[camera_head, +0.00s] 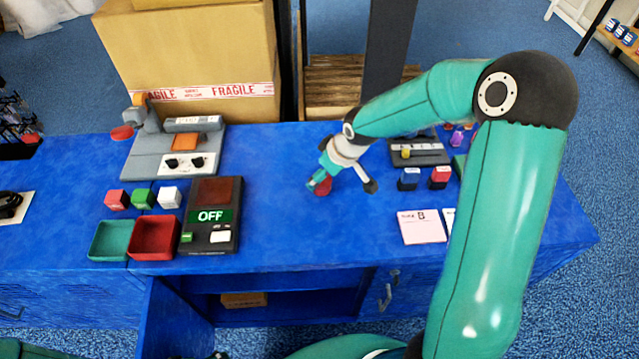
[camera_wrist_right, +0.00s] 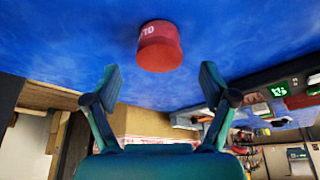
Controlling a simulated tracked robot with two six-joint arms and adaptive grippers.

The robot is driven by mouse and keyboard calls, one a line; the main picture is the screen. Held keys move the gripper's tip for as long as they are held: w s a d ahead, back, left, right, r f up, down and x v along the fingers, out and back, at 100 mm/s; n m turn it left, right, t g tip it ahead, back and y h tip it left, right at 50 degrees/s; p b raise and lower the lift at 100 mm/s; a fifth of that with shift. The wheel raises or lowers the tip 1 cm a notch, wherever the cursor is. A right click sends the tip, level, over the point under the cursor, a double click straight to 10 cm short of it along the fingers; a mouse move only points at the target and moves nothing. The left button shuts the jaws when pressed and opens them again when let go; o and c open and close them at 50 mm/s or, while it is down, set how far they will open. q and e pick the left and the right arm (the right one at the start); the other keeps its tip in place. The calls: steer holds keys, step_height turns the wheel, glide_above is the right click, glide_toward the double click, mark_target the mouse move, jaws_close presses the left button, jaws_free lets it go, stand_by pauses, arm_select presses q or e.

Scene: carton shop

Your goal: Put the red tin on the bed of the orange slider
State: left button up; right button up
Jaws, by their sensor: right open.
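The red tin (camera_head: 324,188) stands on the blue table near the middle in the head view, partly hidden by my right gripper (camera_head: 318,181). In the right wrist view the whole tin (camera_wrist_right: 160,50), with pale lettering, shows just beyond my right gripper (camera_wrist_right: 159,78). The two fingers are apart with nothing between them. A grey machine (camera_head: 135,160) with an orange piece (camera_head: 183,140) on it stands at the back left of the table; I take this to be the orange slider. My left gripper is not in view.
A black box reading OFF (camera_head: 211,188), a green tray (camera_head: 92,241), a red tray (camera_head: 135,238) and small blocks (camera_head: 143,197) lie left of the tin. A panel with a yellow knob (camera_head: 418,147) stands right. The table between is clear.

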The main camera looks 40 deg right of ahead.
steer(key=x, duration=0.4)
steer(key=shift+f, duration=0.2)
steer(key=shift+c, duration=0.4)
steer(key=c, duration=1.3)
steer(key=shift+o, duration=0.2)
steer(key=shift+r, duration=0.1)
